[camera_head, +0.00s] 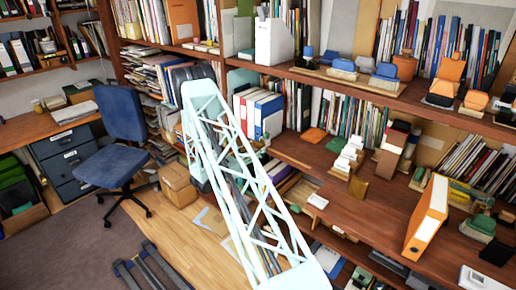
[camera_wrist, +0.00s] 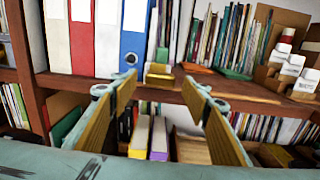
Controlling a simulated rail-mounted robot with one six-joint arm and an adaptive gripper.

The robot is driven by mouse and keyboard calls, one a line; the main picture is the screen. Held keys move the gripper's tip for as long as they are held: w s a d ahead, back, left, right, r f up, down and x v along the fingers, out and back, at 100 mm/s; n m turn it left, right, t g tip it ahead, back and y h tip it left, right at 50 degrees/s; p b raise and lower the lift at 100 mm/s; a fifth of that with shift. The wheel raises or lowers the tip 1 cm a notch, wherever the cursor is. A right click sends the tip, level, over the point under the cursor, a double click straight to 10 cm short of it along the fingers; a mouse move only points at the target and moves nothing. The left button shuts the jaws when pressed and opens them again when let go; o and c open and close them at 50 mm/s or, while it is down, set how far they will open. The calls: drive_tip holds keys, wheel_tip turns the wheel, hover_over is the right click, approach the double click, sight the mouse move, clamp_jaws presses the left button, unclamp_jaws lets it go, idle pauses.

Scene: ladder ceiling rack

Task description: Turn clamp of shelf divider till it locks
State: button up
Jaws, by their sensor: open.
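In the wrist view my gripper (camera_wrist: 157,84) is open. Its two yellowish fingers are spread wide, with nothing between the tips. They point at the edge of a brown wooden shelf (camera_wrist: 80,80). A small yellow and grey piece (camera_wrist: 158,73) sits at this edge, right of a blue binder (camera_wrist: 133,35), seen between the fingertips. It may be the divider's clamp, but I cannot tell for sure, and its turn position is unclear. I cannot make out a clear divider panel. In the head view a pale lattice beam covers part of the shelves, and my gripper does not show.
White and red binders (camera_wrist: 82,38) stand left of the blue one. Thin books (camera_wrist: 218,40) and stacked white boxes (camera_wrist: 290,62) stand to the right. More books (camera_wrist: 150,135) fill the compartment below. In the head view a blue chair (camera_head: 122,130) and a cardboard box (camera_head: 178,184) stand on the floor.

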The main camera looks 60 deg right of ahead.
drive_tip(key=shift+s+d, duration=0.15)
drive_tip(key=shift+d, duration=1)
drive_tip(key=c, duration=0.9)
